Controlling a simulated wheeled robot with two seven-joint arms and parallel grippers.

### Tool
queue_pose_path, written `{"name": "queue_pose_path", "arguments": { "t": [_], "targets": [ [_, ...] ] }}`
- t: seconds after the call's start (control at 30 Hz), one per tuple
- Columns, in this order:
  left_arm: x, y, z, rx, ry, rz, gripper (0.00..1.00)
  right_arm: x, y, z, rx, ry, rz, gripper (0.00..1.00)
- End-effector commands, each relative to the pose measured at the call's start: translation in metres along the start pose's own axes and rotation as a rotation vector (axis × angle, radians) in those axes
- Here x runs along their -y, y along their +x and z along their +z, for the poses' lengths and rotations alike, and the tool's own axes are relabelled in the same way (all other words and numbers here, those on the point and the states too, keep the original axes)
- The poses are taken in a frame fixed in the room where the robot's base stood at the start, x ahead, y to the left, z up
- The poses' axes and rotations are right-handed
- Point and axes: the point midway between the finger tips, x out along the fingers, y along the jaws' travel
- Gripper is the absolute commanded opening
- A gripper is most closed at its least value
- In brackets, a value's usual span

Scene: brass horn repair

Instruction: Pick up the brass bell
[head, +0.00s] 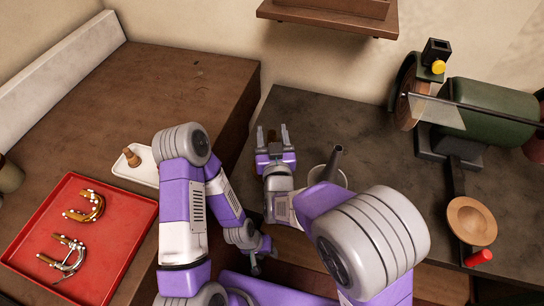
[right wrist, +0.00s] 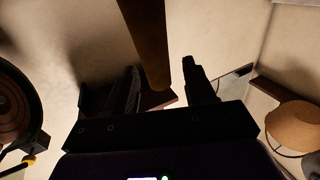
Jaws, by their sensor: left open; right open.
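I cannot make out the brass bell for certain in either view. My right gripper (head: 271,130) is open above the dark bench, fingers pointing away from me. A small brownish thing shows behind its jaws, too hidden to name. In the right wrist view, a brown tapered piece (right wrist: 150,40) appears between the open fingers (right wrist: 160,90); I cannot tell whether they touch it. A round tan dish-like thing (head: 472,220) lies at the right of the bench. My left gripper (head: 260,262) is open, low near the bench's front edge, and holds nothing I can see.
A grey cup with a dark cone (head: 333,165) stands close right of my right gripper. A green grinding machine (head: 490,115) stands at the back right. A red tray (head: 120,240) holds curved brass tubes; a white tray (head: 145,176) holds a small brown piece. A shelf (head: 330,20) hangs above.

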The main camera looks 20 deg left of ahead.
Motion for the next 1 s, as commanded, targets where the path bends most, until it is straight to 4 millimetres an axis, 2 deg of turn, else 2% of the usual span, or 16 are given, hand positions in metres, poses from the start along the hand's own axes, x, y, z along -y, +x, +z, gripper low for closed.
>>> {"name": "queue_pose_path", "arguments": {
  "t": [0.27,0.37,0.63,1.0],
  "targets": [
    [-0.0001,0.0000,-0.0002,0.000,0.000,0.000,0.43,-0.0001,0.0052,0.0004,0.002,0.000,-0.001,0.54],
    [-0.0001,0.0000,-0.0002,0.000,0.000,0.000,0.43,0.0000,0.0051,0.0004,0.002,0.000,-0.001,0.42],
    [-0.0001,0.0000,-0.0002,0.000,0.000,0.000,0.43,0.0000,0.0049,0.0003,0.002,0.000,-0.001,0.01],
    [-0.0002,-0.0001,-0.0001,0.000,0.000,0.000,0.43,0.0001,0.0050,-0.0010,-0.001,0.001,-0.001,0.00]
  ]
}}
